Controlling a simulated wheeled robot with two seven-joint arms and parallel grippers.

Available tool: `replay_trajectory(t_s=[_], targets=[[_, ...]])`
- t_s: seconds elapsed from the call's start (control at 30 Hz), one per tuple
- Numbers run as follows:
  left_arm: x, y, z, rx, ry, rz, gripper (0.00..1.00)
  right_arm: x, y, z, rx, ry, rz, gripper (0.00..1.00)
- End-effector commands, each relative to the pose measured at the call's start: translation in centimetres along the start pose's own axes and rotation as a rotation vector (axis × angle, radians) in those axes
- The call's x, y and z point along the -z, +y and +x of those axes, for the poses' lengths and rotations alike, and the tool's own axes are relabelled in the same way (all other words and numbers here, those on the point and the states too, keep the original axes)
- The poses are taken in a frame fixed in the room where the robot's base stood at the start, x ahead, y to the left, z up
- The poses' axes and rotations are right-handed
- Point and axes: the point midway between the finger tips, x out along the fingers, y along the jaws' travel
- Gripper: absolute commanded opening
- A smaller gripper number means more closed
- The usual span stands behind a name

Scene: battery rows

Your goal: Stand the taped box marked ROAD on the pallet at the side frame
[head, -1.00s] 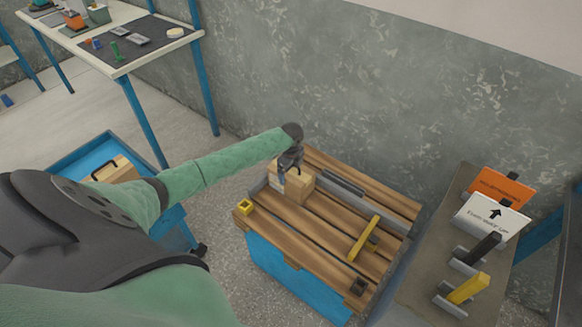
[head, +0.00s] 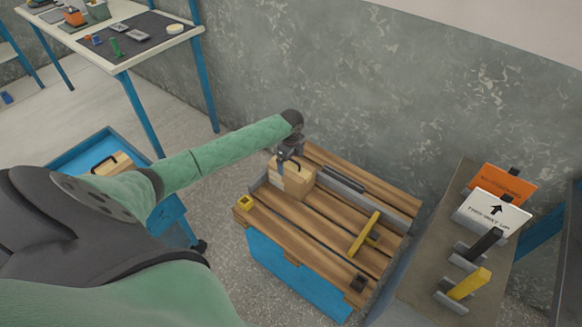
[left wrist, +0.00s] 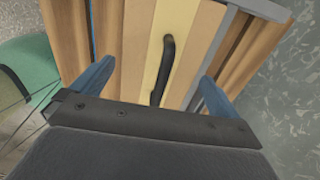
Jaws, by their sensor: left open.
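A taped cardboard box (head: 294,182) with a black handle stands upright on the wooden slatted pallet (head: 310,232), at its left end beside a low grey metal frame (head: 366,199). I cannot read its marking. My left gripper (head: 286,163) is open just above the box's left part and does not hold it. In the left wrist view the open blue fingers (left wrist: 157,72) are spread wide, with the box top (left wrist: 190,45) and its handle between and beyond them. My right gripper is not in view.
A second box (head: 118,160) with a black handle sits in a blue cart (head: 82,150) at left. A yellow bar (head: 364,234) lies on the pallet. A side bench (head: 432,255) at right holds signs and holders. A work table (head: 165,41) stands behind left.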

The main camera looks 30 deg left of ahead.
Motion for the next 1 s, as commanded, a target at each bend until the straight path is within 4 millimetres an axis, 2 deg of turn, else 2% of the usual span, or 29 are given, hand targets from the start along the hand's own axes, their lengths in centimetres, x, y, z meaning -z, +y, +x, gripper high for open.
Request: replay_trajectory(t_s=[0.03,0.3,0.5,0.63,0.77,1.0], targets=[[-0.1,-0.1,-1.0,0.002,-0.002,0.000,1.00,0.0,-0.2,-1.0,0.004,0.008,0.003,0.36],[0.0,0.0,-5.8,0.001,-0.001,0.001,1.00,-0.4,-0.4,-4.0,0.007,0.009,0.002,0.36],[0.0,0.0,-7.8,0.000,-0.001,0.001,1.00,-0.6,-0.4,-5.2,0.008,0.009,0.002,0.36],[1.1,0.5,-7.4,-0.002,0.004,-0.006,1.00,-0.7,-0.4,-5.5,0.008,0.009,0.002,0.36],[4.8,2.4,-5.3,-0.001,0.018,-0.038,1.00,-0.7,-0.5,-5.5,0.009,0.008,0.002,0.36],[14.6,8.8,-0.7,0.013,0.061,-0.182,1.00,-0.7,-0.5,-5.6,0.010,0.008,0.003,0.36]])
